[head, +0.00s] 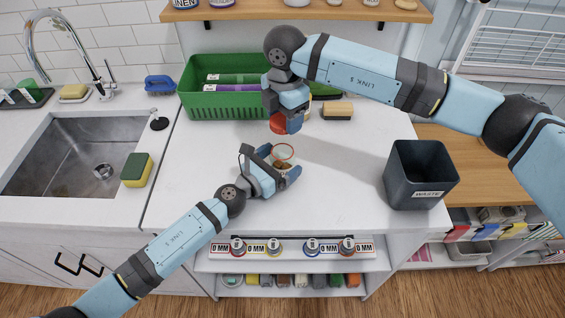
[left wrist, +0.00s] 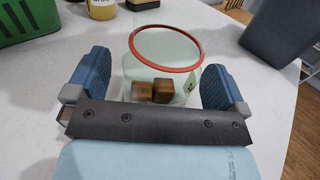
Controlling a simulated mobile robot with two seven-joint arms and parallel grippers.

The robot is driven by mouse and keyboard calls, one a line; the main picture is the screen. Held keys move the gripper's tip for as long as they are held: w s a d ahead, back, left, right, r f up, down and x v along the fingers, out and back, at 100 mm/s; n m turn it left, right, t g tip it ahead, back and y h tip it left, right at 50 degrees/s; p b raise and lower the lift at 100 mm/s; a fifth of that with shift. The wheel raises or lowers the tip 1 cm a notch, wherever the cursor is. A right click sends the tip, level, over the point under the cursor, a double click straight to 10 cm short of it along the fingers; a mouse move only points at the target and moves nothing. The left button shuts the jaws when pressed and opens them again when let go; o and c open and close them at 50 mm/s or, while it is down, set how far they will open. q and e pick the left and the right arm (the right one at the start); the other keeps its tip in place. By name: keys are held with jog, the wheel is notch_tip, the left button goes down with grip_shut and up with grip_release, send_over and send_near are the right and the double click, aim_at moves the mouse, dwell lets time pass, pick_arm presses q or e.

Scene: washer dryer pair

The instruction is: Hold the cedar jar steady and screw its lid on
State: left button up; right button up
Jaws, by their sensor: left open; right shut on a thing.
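The cedar jar (head: 283,154) is clear glass with a red ring at its open mouth. It stands upright on the white counter, and brown wooden blocks (left wrist: 152,91) show inside it in the left wrist view. My left gripper (head: 274,164) is open, with a blue finger on each side of the jar (left wrist: 188,75); gaps show between the fingers and the glass. My right gripper (head: 287,118) is shut on the red lid (head: 279,124) and holds it above and behind the jar. The lid's underside is hidden.
A green crate (head: 228,116) with bottles stands behind at left. A dark bin (head: 419,172) stands at right. A wood-backed brush (head: 338,110) lies behind. The sink (head: 75,155) and a sponge (head: 136,169) are at left. The counter in front of the jar is clear.

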aim_at(284, 141)
pick_arm(q)
jog(key=shift+w+d, duration=0.3)
jog(key=c, duration=1.4)
jog(key=shift+o, duration=0.2)
pick_arm(e)
jog(key=shift+f, duration=2.5)
jog(key=shift+f, duration=0.9)
jog(key=shift+f, duration=0.5)
